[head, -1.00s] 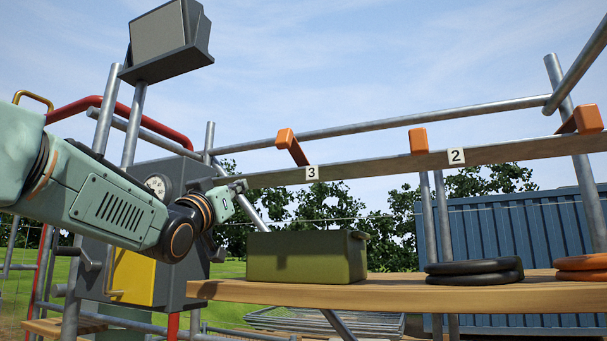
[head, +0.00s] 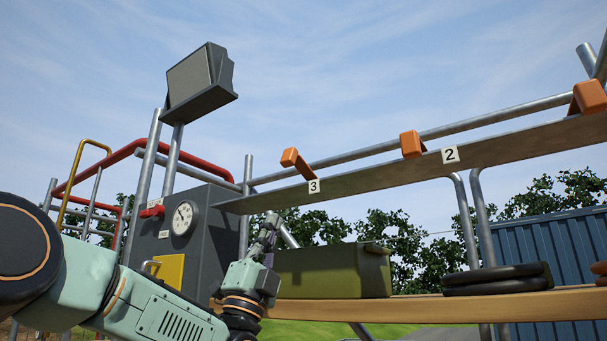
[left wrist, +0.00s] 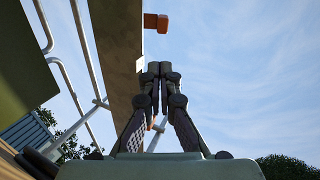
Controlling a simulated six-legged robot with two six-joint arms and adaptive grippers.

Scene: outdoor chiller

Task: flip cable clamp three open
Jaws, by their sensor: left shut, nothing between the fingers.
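Cable clamp three, an orange flap (head: 297,162), sits on the long beam (head: 370,167) just above the label 3 (head: 314,186). It slants down to the right. My left gripper (head: 271,217) points up, below and to the left of this clamp and clear of it. Its fingers are shut and empty. In the left wrist view the gripper's fingertips (left wrist: 159,68) meet beside the beam (left wrist: 120,75), and an orange clamp (left wrist: 156,22) juts out beyond them; its number is not visible there. My right gripper is not in view.
Orange clamp two (head: 411,144) and another orange clamp (head: 589,97) are farther right. A green box (head: 335,272) and black coiled rings (head: 498,279) rest on a wooden shelf (head: 400,308). A grey gauge cabinet (head: 200,235) stands left of the gripper.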

